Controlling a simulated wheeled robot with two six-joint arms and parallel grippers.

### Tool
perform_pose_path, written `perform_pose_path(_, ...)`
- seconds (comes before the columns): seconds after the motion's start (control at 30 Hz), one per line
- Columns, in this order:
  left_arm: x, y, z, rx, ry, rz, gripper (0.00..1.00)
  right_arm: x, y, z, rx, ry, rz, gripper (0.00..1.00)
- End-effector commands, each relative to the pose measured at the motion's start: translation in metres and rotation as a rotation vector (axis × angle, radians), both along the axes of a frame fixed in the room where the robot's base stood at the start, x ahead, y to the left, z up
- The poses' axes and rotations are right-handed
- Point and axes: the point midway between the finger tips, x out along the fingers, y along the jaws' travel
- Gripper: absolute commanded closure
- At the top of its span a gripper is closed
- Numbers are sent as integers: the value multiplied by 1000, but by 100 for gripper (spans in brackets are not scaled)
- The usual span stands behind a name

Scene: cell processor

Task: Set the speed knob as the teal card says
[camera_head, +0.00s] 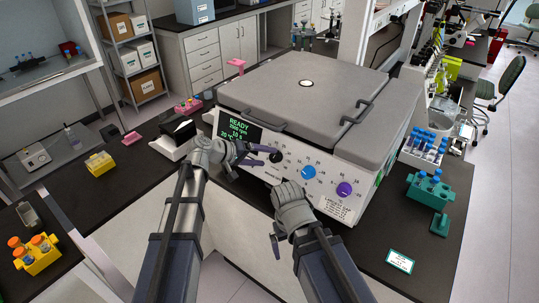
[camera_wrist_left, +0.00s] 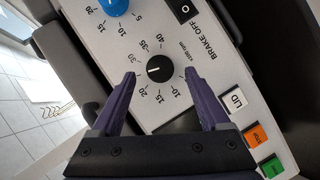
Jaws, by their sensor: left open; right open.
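The grey-white centrifuge (camera_head: 320,80) has a front panel with a black knob (camera_head: 276,156), a blue knob (camera_head: 308,172) and a purple knob (camera_head: 344,188). My left gripper (camera_head: 266,154) is open at the black knob. In the left wrist view the black knob (camera_wrist_left: 160,68) lies between the spread purple fingers (camera_wrist_left: 160,74), with gaps on both sides. Its dial is marked in rpm; its white pointer line faces left there. A white card with a teal border (camera_head: 400,261) lies on the bench at right; its text is too small to read. My right gripper (camera_head: 277,242) is open, lower, before the panel.
A lit green display (camera_head: 239,128) on the panel reads READY. In the left wrist view a brake switch (camera_wrist_left: 183,10), an orange button (camera_wrist_left: 255,137) and a green button (camera_wrist_left: 271,166) sit near the knob. A teal tube rack (camera_head: 428,194) stands right of the centrifuge.

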Motion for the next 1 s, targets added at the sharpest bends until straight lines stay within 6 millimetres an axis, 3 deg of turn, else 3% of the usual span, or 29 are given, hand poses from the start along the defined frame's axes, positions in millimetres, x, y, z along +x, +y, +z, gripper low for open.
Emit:
perform_pose_path(0.1,-10,16,14,-1,0,3,21,0,0,14,0,0,0,0)
perform_pose_path(0.3,-18,32,22,0,-1,1,21,0,0,22,1,0,-2,0)
perform_pose_path(1.0,-19,36,23,0,-1,0,21,0,0,23,1,0,-3,0)
